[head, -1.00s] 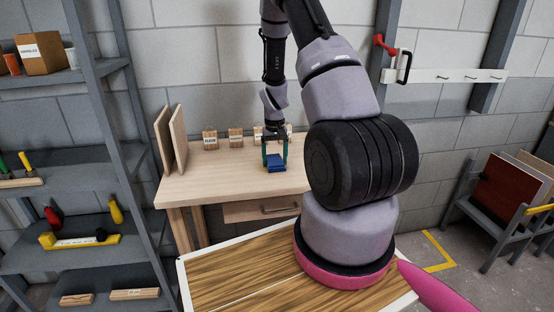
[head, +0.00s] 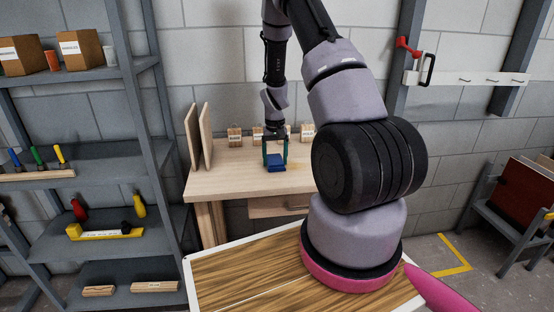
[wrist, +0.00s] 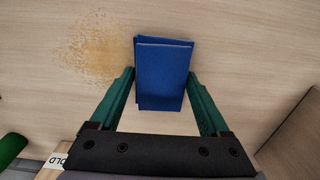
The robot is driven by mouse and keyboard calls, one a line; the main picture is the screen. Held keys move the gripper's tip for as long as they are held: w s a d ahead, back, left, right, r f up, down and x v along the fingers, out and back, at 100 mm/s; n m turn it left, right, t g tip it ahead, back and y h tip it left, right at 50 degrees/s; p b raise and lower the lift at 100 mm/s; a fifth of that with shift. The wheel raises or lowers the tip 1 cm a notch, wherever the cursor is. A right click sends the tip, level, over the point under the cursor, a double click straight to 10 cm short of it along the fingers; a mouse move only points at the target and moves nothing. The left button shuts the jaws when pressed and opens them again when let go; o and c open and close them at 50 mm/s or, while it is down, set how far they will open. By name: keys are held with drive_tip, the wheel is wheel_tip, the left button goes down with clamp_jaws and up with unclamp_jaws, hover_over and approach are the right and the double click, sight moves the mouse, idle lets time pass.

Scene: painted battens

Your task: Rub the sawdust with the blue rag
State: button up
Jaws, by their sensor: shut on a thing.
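My gripper (head: 275,158) is over the wooden workbench (head: 215,180), its green fingers pointing down. It is shut on the folded blue rag (wrist: 163,75), which sits between the two fingertips in the wrist view. The rag also shows as a small blue pad in the head view (head: 276,167). The sawdust (wrist: 98,48) is a tan, grainy patch on the bench top, just left of the rag in the wrist view. I cannot tell whether the rag touches the bench.
Several small labelled wooden blocks (head: 235,136) stand along the bench's back edge. Upright boards (head: 206,135) stand at its left end. A grey shelf (head: 120,220) with tools and boxes is at the left. A rack with panels (head: 522,200) is at the right.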

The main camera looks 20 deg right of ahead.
drive_tip(key=shift+r, duration=4.35)
